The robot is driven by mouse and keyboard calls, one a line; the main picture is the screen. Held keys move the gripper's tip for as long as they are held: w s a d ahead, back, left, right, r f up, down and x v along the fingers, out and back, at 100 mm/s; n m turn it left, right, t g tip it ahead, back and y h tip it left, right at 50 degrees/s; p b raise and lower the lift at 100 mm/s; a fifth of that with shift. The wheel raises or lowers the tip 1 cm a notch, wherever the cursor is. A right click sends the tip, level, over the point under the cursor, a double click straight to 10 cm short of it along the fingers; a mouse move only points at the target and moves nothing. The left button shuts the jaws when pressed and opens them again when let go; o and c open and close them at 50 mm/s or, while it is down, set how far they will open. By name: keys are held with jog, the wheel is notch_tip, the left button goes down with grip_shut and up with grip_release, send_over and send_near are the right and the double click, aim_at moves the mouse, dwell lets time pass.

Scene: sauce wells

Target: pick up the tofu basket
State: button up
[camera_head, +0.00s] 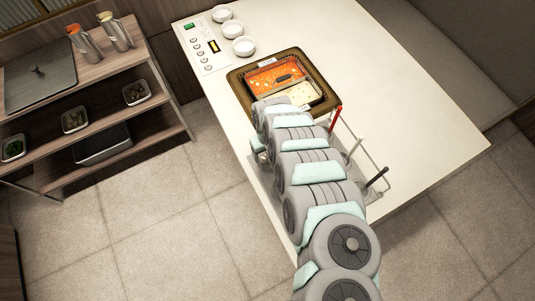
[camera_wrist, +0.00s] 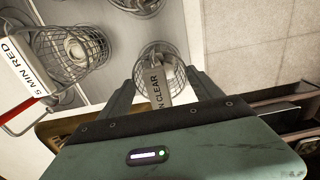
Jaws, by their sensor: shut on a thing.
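In the wrist view my gripper (camera_wrist: 162,82) is shut on a wire basket (camera_wrist: 150,56) with a white tag, of which "N CLEAR" can be read. The tag lies between the two fingers. Greyish contents show inside the mesh; I cannot tell whether they are tofu. A second wire basket (camera_wrist: 88,52), with a red handle and a tag reading "5 MIN RED", is at the left, apart from my fingers. In the head view my arm hides the gripper and the held basket.
A third basket (camera_wrist: 138,4) is cut off at the wrist view's top. In the head view, a split pot of red soup (camera_head: 275,75) and pale soup (camera_head: 306,93) sits in a brown surround (camera_head: 240,84). Red, white and dark handles stand right of my arm. The counter's right is clear.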

notch_tip(320, 180, up, 20)
jog(key=p, duration=0.4)
dwell(0.3)
